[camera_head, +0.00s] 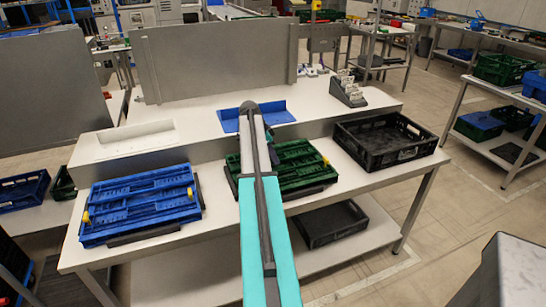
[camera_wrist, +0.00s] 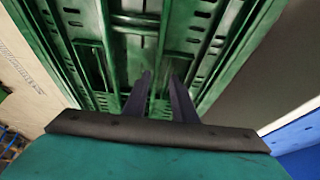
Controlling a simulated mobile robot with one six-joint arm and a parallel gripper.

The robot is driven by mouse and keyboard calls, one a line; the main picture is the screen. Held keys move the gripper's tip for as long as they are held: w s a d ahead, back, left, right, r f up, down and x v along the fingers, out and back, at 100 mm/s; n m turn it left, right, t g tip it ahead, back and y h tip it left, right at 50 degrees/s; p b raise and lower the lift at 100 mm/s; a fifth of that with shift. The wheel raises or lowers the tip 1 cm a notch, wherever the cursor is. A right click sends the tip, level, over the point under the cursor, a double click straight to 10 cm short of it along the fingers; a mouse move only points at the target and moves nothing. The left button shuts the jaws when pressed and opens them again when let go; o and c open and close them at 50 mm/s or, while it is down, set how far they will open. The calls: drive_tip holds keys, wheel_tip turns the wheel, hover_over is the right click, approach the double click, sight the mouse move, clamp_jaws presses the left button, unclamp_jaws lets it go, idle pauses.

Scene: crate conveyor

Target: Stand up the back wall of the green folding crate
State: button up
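The green folding crate (camera_head: 305,160) lies folded flat on the white workbench, in the middle of the head view. My arm crosses in front of it and hides its middle part. In the wrist view the crate's green slotted panels (camera_wrist: 200,25) fill the upper middle, and no wall is seen standing. My gripper (camera_wrist: 160,80) shows in the wrist view as two dark fingers with a gap between them. They point at the crate panels with nothing seen between them. I cannot tell whether they touch the crate.
A folded blue crate (camera_head: 140,200) lies left of the green one. An open black crate (camera_head: 345,128) stands at the right. Behind are a blue tray (camera_head: 285,115), a card holder (camera_head: 348,92) and a grey panel (camera_head: 215,62). Another black crate (camera_head: 335,222) is on the shelf below.

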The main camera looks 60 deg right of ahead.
drive_tip(key=shift+a, duration=0.1)
clamp_jaws()
